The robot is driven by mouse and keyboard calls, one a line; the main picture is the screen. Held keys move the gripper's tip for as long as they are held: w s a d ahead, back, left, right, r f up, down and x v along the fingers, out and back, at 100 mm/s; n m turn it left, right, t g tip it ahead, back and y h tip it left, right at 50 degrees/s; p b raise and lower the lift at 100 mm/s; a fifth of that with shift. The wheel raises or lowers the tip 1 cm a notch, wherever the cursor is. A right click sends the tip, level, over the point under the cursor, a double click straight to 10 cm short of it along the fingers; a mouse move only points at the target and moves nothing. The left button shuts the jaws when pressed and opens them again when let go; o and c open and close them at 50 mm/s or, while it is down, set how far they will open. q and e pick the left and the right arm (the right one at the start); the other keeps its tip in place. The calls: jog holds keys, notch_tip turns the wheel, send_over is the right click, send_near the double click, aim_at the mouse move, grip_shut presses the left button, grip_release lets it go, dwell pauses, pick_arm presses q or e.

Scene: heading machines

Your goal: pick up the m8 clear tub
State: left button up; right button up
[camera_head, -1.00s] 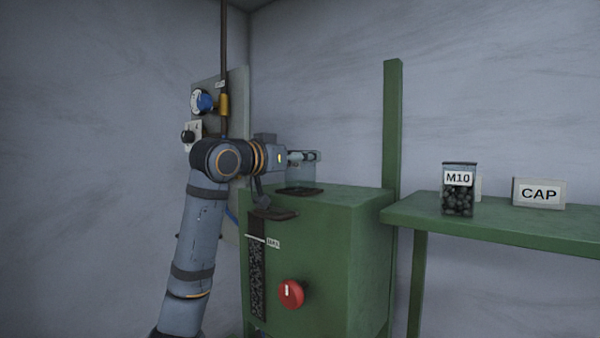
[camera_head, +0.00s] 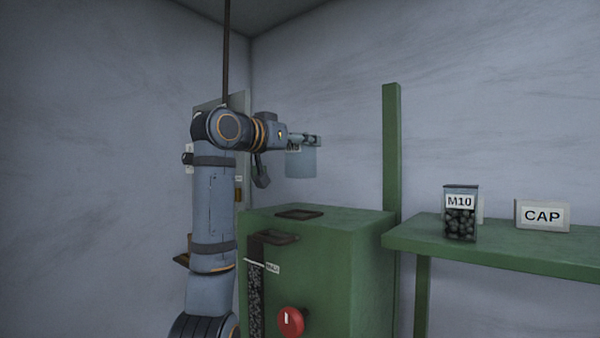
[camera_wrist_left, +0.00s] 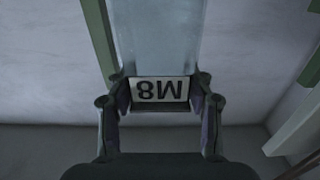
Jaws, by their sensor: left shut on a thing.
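The M8 clear tub (camera_head: 301,162) hangs in the air above the green machine, held near its top by my left gripper (camera_head: 304,139). The tub looks see-through and empty. In the left wrist view the tub (camera_wrist_left: 158,38) lies between the two fingers of my left gripper (camera_wrist_left: 160,92), with its M8 label upside down. The fingers touch both sides at the label. My right gripper is not in view.
The green machine (camera_head: 340,250) has a dark-rimmed opening (camera_head: 299,213) on top and a red button (camera_head: 291,321) in front. A green post (camera_head: 391,150) stands right of the tub. A shelf (camera_head: 500,250) holds a filled M10 tub (camera_head: 460,222) and a CAP sign (camera_head: 542,215).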

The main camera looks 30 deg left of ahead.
pick_arm(q)
jog(key=r, duration=0.8)
jog(key=shift+s+d+r, duration=0.15)
jog(key=shift+d, duration=0.05)
jog(key=shift+a+r, duration=0.15)
jog(key=shift+r, duration=0.45)
